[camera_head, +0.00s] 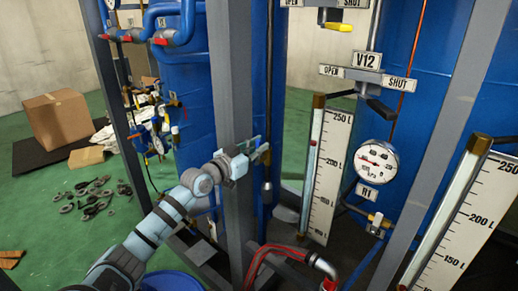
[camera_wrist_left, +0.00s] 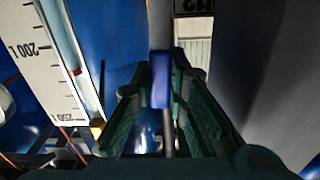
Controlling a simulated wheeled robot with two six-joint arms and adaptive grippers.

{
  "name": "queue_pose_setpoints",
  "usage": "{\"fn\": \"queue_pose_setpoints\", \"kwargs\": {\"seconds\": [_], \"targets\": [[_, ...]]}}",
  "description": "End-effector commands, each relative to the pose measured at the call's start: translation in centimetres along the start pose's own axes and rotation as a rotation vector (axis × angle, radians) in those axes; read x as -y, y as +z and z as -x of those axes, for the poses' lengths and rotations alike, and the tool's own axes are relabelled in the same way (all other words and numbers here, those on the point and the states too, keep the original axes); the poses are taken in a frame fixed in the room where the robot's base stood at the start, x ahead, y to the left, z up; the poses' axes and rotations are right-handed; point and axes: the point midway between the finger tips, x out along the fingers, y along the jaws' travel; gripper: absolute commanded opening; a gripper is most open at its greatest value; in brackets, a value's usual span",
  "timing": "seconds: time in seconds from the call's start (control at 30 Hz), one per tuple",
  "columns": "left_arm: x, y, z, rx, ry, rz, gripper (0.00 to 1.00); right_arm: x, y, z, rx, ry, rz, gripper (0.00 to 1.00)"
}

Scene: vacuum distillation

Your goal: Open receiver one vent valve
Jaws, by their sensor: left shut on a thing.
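My left gripper (camera_head: 260,152) is beside the grey upright post, pointing right. In the left wrist view its two dark fingers (camera_wrist_left: 162,108) are shut on a blue handle (camera_wrist_left: 160,80) that stands upright between them. The valve body behind this handle is hidden, and I cannot read which valve it is. The round gauge (camera_head: 376,160), with the R1 label (camera_head: 367,192) below it, is on the right. The V12 label (camera_head: 367,60) sits above an OPEN/SHUT plate (camera_head: 345,72) with a black lever (camera_head: 380,106). My right gripper is not in view.
The grey post (camera_head: 231,100) stands close to my left wrist. A scaled sight glass (camera_head: 328,165) stands right of the gripper, and a second scale (camera_head: 475,215) is farther right. Red hoses (camera_head: 285,250) run below. A cardboard box (camera_head: 56,122) and debris lie on the floor at left.

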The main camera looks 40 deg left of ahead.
Motion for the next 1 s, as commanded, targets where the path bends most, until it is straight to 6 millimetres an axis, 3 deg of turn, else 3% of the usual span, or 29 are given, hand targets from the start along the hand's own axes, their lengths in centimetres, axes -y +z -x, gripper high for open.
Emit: {"fn": "queue_pose_setpoints", "kwargs": {"seconds": [0.37,0.4,0.53,0.83,1.0], "targets": [[0.0,0.0,0.0,0.0,0.0,0.005,0.0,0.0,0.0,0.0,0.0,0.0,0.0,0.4],[0.0,0.0,0.0,0.001,0.0,0.005,0.15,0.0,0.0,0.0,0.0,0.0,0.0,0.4],[0.0,0.0,0.0,0.0,0.0,0.004,0.35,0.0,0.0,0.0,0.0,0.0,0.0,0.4],[0.0,-0.1,0.0,0.0,0.0,0.003,0.35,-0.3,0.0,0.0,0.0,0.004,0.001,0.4],[0.3,-2.8,0.0,-0.004,0.0,0.0,0.35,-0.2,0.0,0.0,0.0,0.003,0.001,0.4]]}}
